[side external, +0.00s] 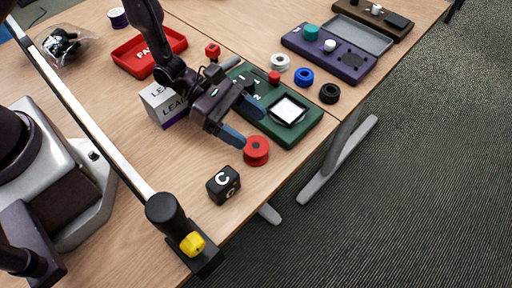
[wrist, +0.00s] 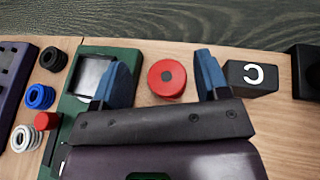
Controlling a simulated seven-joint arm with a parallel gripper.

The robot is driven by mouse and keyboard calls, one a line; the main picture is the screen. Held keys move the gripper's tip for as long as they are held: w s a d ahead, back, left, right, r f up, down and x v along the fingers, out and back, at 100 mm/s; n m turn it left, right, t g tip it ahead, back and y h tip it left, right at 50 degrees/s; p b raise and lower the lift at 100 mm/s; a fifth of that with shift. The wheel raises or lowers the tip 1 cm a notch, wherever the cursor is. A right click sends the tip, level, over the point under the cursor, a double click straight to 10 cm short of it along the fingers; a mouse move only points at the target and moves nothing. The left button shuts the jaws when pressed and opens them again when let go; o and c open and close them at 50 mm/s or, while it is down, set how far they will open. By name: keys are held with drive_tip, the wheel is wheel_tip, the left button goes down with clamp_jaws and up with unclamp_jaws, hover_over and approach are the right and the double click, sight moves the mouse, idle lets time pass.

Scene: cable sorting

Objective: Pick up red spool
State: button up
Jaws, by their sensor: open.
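The red spool (side external: 256,151) stands on the wooden table near its front edge, just off the corner of the green board. My gripper (side external: 247,122) is open and empty, above and just behind the spool in the side view. In the wrist view the fingers of my gripper (wrist: 160,78) are spread wide, one on each side of the spool. I cannot see either finger touching it.
A black cube marked C (side external: 223,185) stands close to the spool. The green board (side external: 301,128) with a square screen lies on its other side. White (side external: 280,62), blue (side external: 303,77) and black (side external: 329,93) spools stand beyond. A red tray (side external: 140,62) is at the back. The table edge is near.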

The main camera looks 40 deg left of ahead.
sight(251, 143)
wheel_tip(251, 143, down, 2)
drive_tip(key=shift+f, duration=0.15)
wheel_tip(251, 143, down, 2)
drive_tip(key=shift+f, duration=0.15)
drive_tip(key=shift+x, duration=1.1)
drive_tip(key=shift+d+f, duration=0.35)
drive_tip(key=c, duration=0.7)
drive_tip(key=shift+r, duration=0.1)
